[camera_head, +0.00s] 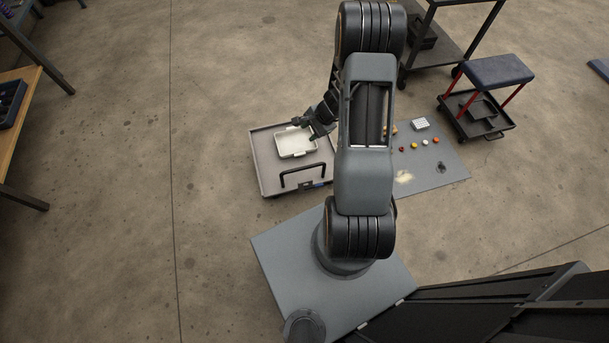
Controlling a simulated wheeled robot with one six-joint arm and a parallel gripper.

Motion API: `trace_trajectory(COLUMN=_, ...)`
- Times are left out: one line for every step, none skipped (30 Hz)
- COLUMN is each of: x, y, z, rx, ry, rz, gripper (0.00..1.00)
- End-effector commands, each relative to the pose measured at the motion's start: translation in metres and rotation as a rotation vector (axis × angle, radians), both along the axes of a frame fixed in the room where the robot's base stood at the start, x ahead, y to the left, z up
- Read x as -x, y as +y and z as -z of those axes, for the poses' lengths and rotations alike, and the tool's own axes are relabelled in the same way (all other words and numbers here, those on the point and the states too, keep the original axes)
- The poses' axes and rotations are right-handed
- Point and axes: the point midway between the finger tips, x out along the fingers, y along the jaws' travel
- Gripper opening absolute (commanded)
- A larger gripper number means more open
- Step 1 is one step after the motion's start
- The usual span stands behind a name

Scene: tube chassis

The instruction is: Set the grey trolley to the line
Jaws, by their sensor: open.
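A low grey flat-topped platform with a black handle, which looks like the grey trolley (268,178), stands on the floor in front of my base. A white shallow tray (296,143) rests on its top. My gripper (308,127) is open at the far right corner of the tray; I cannot tell whether it touches. My arm hides the trolley's right edge. A thin dark line (172,150) runs along the floor left of the trolley, apart from it; I cannot tell whether it is the task's line or a floor seam.
A grey mat (438,178) with several small coloured pieces and a white block lies right of my arm. A blue-topped stool cart with red legs (497,72) and a dark shelf cart (452,50) stand beyond. A wooden bench (20,110) is at left.

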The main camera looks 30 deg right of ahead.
Motion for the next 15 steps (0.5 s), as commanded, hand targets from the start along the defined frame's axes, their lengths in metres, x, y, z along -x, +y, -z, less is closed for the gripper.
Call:
trace_trajectory(x=0.005, y=-0.008, z=0.042, rx=-0.019, ry=0.031, rz=0.067, gripper=0.44)
trace_trajectory(x=0.007, y=-0.011, z=0.056, rx=-0.027, ry=0.044, rz=0.101, gripper=0.44)
trace_trajectory(x=0.01, y=-0.015, z=0.073, rx=-0.035, ry=0.059, rz=0.141, gripper=0.44)
trace_trajectory(x=0.013, y=-0.018, z=0.085, rx=-0.04, ry=0.071, rz=0.17, gripper=0.44)
trace_trajectory(x=0.015, y=-0.02, z=0.095, rx=-0.045, ry=0.08, rz=0.194, gripper=0.44)
trace_trajectory(x=0.017, y=-0.023, z=0.106, rx=-0.051, ry=0.092, rz=0.221, gripper=0.44)
trace_trajectory(x=0.019, y=-0.024, z=0.113, rx=-0.054, ry=0.098, rz=0.238, gripper=0.44)
trace_trajectory(x=0.021, y=-0.025, z=0.119, rx=-0.057, ry=0.105, rz=0.254, gripper=0.44)
trace_trajectory(x=0.022, y=-0.027, z=0.126, rx=-0.06, ry=0.111, rz=0.27, gripper=0.44)
trace_trajectory(x=0.023, y=-0.027, z=0.131, rx=-0.061, ry=0.116, rz=0.279, gripper=0.44)
trace_trajectory(x=0.023, y=-0.027, z=0.135, rx=-0.062, ry=0.119, rz=0.286, gripper=0.44)
trace_trajectory(x=0.023, y=-0.027, z=0.141, rx=-0.063, ry=0.121, rz=0.292, gripper=0.44)
trace_trajectory(x=0.023, y=-0.026, z=0.145, rx=-0.064, ry=0.123, rz=0.296, gripper=0.44)
trace_trajectory(x=0.022, y=-0.024, z=0.149, rx=-0.064, ry=0.124, rz=0.297, gripper=0.44)
trace_trajectory(x=0.021, y=-0.022, z=0.155, rx=-0.065, ry=0.125, rz=0.297, gripper=0.44)
